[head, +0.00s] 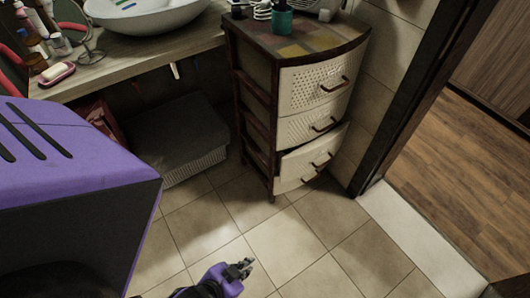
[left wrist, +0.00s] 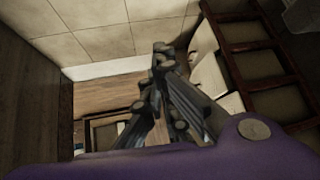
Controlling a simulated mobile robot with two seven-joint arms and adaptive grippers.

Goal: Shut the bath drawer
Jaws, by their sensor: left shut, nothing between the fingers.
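The bath drawer unit (head: 250,88) stands against the wall in the head view, with a dark reddish frame and cream drawers. Its top drawer (head: 315,83) and middle drawer (head: 312,124) look shut. The bottom drawer (head: 310,160) sticks out, with a dark gap above its front and a brown handle. My left gripper (head: 243,268) is low over the tiles, in front of the unit and apart from the drawer. In the left wrist view, its fingers (left wrist: 162,48) are together and empty, with the unit's frame (left wrist: 252,65) to the right. My right gripper is out of view.
A counter (head: 110,68) with a white basin (head: 145,16) is at the left. A grey box (head: 175,135) stands beneath it. A doorway with a dark frame (head: 420,95) and wooden floor is at the right. Tiles in front of the unit are clear.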

